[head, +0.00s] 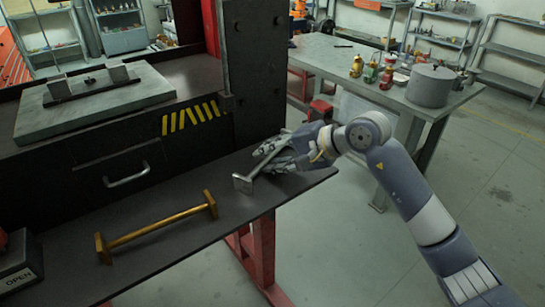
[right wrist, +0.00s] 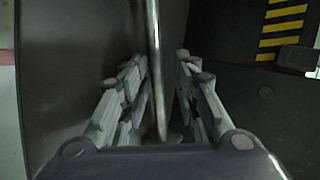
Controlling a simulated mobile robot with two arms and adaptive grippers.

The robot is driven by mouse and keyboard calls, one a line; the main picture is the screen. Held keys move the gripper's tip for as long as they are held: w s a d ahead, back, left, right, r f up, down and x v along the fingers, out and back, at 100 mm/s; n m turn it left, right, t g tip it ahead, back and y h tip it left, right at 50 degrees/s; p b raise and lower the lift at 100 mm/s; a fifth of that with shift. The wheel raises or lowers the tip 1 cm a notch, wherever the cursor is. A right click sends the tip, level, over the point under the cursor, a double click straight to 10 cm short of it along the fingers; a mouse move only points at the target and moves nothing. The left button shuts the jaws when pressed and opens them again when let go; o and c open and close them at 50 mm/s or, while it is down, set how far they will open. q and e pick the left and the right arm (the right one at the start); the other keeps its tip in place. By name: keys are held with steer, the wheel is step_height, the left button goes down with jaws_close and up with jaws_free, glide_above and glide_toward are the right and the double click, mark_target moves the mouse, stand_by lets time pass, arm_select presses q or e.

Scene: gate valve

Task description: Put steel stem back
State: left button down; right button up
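The steel stem (head: 243,183) is a thin rod with a square end block, on the dark shelf near its right end. Its block faces the near side and the rod runs back between the fingers of my right gripper (head: 272,157). In the right wrist view the rod (right wrist: 155,70) passes between the two fingers, which stand apart. The rod is close to the left finger, with a visible gap to the right finger. The stem's far end is largely hidden by the gripper. A brass-coloured stem (head: 155,228) with end blocks lies farther left on the shelf. My left gripper is not visible.
The dark shelf (head: 205,255) has bare space between the two stems. A box labelled OPEN (head: 20,268) sits at the left edge. A dark upright column (head: 252,75) stands behind the right gripper. A grey plate with a black fixture (head: 92,84) lies on the cabinet.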

steer(key=shift+f, duration=0.1)
steer(key=shift+r+p, duration=0.45)
steer(key=shift+p, duration=0.25)
steer(key=shift+d+r+p, duration=0.1)
steer(key=shift+r+p, duration=0.35)
steer(key=shift+p, duration=0.1)
steer(key=shift+s+d+r+b, duration=0.1)
steer(key=shift+s+d+b, duration=0.1)
steer(key=shift+d+b, duration=0.2)
steer(key=shift+s+d+r+b, duration=0.1)
steer(key=shift+s+d+b, duration=0.15)
steer(key=shift+d, duration=0.2)
steer(key=b+v, duration=0.1)
steer(key=v, duration=0.9)
steer(key=shift+b, duration=0.3)
steer(key=shift+a, duration=0.25)
